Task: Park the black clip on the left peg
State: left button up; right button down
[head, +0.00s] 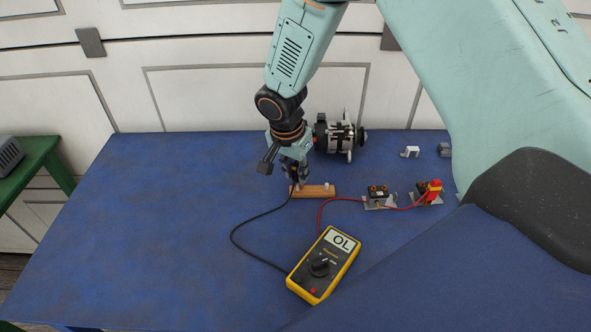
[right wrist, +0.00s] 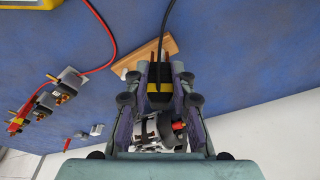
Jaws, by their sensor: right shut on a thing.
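The black clip (right wrist: 158,84) is between the fingers of my right gripper (right wrist: 159,88) in the right wrist view, its black lead running up from it. In the head view my right gripper (head: 296,178) points down over the left end of the wooden peg block (head: 317,193), which also shows in the right wrist view (right wrist: 146,64). A pale peg (head: 326,185) shows at the block's right part. The left peg is hidden by the gripper and clip, so I cannot tell whether the clip touches it. My left gripper is not in view.
The yellow multimeter (head: 323,266) reads OL on the blue table (head: 150,240). Its red lead runs to a red clip (head: 433,189) at the rightmost dark module; another module (head: 378,193) stands left of it. An alternator (head: 340,136) stands behind. The table's left side is clear.

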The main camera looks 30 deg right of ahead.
jog(key=shift+f, duration=0.25)
jog(key=shift+w+d+f, duration=0.1)
jog(key=shift+w, duration=0.05)
jog(key=c, duration=1.5)
grip_release()
jog(key=o, duration=0.4)
jog(key=shift+o, duration=0.2)
notch_tip(320, 180, up, 9)
jog(key=p, duration=0.5)
jog(key=shift+f+p, duration=0.15)
jog(key=shift+p, duration=0.2)
